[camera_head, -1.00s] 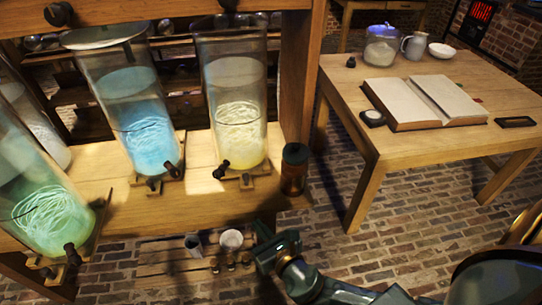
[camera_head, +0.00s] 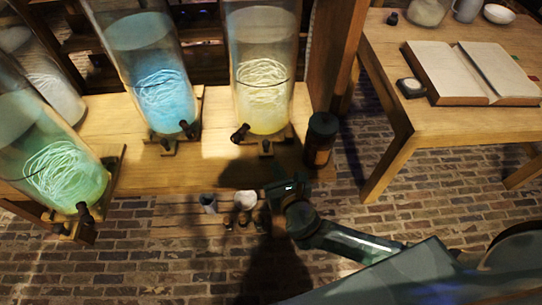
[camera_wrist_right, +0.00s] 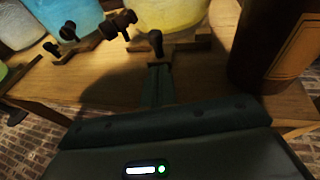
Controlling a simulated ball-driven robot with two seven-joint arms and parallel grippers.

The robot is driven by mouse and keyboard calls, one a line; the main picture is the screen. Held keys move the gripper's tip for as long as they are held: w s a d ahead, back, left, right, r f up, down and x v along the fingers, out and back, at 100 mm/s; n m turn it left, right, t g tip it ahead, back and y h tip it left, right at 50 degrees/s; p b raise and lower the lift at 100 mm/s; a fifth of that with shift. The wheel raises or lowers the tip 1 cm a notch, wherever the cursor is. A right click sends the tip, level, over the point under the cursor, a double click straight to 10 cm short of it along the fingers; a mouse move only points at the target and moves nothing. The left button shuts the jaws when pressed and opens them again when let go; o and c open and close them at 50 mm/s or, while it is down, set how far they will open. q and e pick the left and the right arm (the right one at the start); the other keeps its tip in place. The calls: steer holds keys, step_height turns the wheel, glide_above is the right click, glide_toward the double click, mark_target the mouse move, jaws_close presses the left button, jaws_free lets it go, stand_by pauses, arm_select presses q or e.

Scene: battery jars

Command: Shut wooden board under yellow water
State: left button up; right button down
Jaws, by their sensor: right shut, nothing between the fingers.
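The yellow-water jar (camera_head: 262,85) stands upright on the wooden shelf, with a black tap (camera_head: 240,132) at its lower front. A small wooden board (camera_head: 277,138) lies beneath it, with a dark knob (camera_head: 265,147) at its front. In the right wrist view the board (camera_wrist_right: 186,46) sticks out from under the jar, its knob (camera_wrist_right: 156,40) upright. My right gripper (camera_head: 283,188) is shut and empty in front of the shelf. In the wrist view its fingers (camera_wrist_right: 160,82) point at the knob, their tips just below it in the picture; contact cannot be told. My left gripper is out of view.
A dark brown bottle (camera_head: 320,138) stands close to the right of the yellow jar. Blue (camera_head: 155,85) and green (camera_head: 60,165) jars with taps stand to the left. Two cups (camera_head: 245,199) are below the shelf. A table with an open book (camera_head: 470,75) is at right.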

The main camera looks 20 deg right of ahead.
mark_target(268, 149)
steer(key=x, duration=0.2)
steer(key=r+x, duration=0.1)
steer(key=x, duration=0.2)
steer(key=shift+r+b, duration=0.1)
steer(key=shift+b, duration=0.25)
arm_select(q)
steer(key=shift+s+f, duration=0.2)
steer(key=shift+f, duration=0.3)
arm_select(e)
steer(key=w, duration=0.1)
steer(key=w+d, duration=0.1)
steer(key=w, duration=0.1)
steer(key=shift+w+r, duration=0.15)
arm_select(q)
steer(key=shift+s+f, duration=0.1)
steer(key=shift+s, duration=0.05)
arm_select(e)
steer(key=shift+r, duration=0.1)
steer(key=shift+d, duration=0.1)
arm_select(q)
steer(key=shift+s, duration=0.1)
